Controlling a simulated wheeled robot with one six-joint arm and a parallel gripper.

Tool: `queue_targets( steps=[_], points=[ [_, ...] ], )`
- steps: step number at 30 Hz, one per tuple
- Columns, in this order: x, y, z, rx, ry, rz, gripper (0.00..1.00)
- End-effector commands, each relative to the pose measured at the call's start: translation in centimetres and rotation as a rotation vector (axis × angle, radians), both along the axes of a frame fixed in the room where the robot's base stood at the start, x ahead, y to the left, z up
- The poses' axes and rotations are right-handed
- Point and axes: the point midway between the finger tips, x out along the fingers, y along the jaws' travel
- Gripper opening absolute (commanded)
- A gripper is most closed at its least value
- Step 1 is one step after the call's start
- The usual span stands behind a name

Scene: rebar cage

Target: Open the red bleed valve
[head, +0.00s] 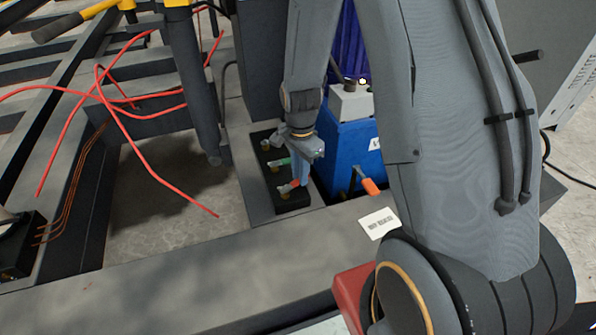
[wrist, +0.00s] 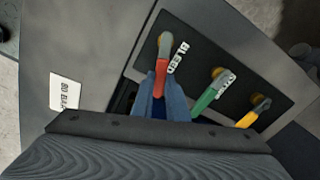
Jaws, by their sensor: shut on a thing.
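The red bleed valve lever (wrist: 159,80) shows in the wrist view on a black valve block (wrist: 195,55), beside a "BLEED" label. In the head view my gripper (head: 299,177) reaches down to the near end of the block.
A green lever (wrist: 212,92) and a yellow lever (wrist: 252,114) sit beside the red one on the same block. A blue unit (head: 345,145) with an orange handle (head: 368,185) stands close to the right. Red hoses (head: 120,110) and a grey post lie left.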

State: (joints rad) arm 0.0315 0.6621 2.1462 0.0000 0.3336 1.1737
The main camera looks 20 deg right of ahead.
Motion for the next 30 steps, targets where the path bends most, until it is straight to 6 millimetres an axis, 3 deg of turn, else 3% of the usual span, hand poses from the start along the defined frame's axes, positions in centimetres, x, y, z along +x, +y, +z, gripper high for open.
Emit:
queue_targets(
  steps=[30],
  points=[
    [3.2, 4.2, 0.3, 0.001, 0.003, 0.953, 0.00]
  ],
)
